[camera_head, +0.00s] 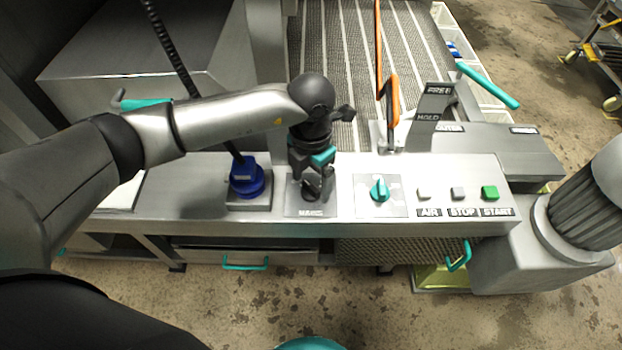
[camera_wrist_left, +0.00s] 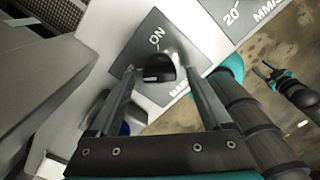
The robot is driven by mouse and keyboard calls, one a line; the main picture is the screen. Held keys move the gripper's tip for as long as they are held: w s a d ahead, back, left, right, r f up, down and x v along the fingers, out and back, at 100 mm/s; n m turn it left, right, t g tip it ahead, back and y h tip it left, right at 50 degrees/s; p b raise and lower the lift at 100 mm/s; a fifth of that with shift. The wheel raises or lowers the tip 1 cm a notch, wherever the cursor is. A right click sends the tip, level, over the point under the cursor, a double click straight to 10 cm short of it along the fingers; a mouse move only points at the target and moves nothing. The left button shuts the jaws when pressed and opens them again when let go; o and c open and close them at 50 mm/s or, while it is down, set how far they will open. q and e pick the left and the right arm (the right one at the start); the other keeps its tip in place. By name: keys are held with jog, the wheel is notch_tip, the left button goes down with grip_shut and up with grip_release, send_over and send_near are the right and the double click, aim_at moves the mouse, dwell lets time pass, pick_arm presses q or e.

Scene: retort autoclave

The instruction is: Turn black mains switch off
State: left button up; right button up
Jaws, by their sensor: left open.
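The black mains switch (camera_head: 312,188) is a round knob on a grey plate on the steel panel, between the blue-based lever and the teal knob. My left gripper (camera_head: 312,194) reaches down over it from above and partly hides it. In the left wrist view the switch (camera_wrist_left: 157,68) sits between the tips of the open left gripper (camera_wrist_left: 160,80). Its fingers stand on either side, and I cannot tell whether they touch it. The word ON is printed above the knob there. A small dark gripper, seemingly my right one (camera_wrist_left: 264,70), shows at the right edge, well apart from the switch.
A blue lever base (camera_head: 246,180) stands left of the switch. A teal knob (camera_head: 380,189) and the AIR, STOP and green START (camera_head: 490,193) buttons lie to the right. An orange-handled lever (camera_head: 390,100) rises behind. The panel between switch and teal knob is clear.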

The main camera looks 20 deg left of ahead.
aim_at(311, 186)
pick_arm(q)
notch_tip(311, 186, up, 15)
jog(key=p, duration=0.1)
jog(key=shift+p, duration=0.35)
dwell(0.3)
